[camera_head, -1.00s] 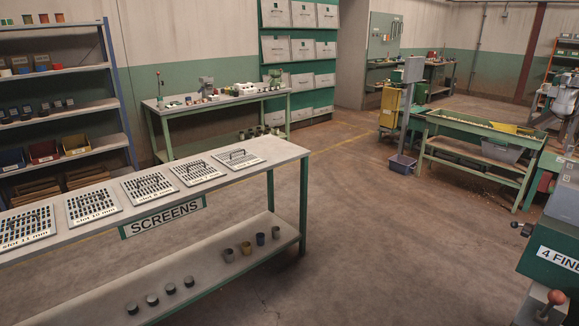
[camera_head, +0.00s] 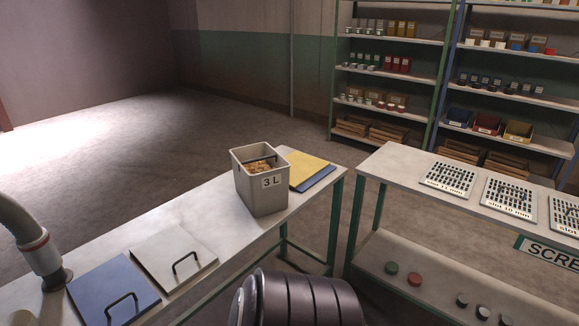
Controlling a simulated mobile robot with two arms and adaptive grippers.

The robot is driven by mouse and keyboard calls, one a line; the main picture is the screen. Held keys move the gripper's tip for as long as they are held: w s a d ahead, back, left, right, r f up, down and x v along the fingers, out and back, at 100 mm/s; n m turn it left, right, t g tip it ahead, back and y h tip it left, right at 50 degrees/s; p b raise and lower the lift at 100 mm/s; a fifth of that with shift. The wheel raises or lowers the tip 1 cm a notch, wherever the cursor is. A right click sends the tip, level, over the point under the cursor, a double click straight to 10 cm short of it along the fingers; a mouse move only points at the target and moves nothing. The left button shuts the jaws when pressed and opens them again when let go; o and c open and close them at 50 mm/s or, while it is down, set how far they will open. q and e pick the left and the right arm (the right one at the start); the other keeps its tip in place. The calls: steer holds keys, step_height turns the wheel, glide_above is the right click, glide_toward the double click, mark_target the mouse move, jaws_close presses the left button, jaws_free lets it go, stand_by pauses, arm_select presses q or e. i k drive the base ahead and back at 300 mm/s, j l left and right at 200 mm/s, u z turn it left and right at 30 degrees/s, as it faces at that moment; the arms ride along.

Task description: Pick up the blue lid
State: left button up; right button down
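A flat square blue lid (camera_head: 112,293) with a black arched handle lies on the light bench at the lower left of the head view. A pale lid (camera_head: 172,252) with a similar handle lies to its right, very close to it. Another blue panel (camera_head: 318,182) shows as a strip under a yellow panel (camera_head: 303,168) at the bench's far end; most of it is covered. Neither of my grippers is in view.
A grey bin (camera_head: 267,197) marked 3 L, holding brown contents, stands on the bench (camera_head: 195,215). A grey curved tube (camera_head: 38,250) with a red band stands left of the blue lid. A dark ribbed cylinder (camera_head: 300,298) fills the bottom middle. The screens bench (camera_head: 400,165) is right.

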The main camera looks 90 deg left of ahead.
mark_target(114, 292)
steer(key=u, duration=3.95)
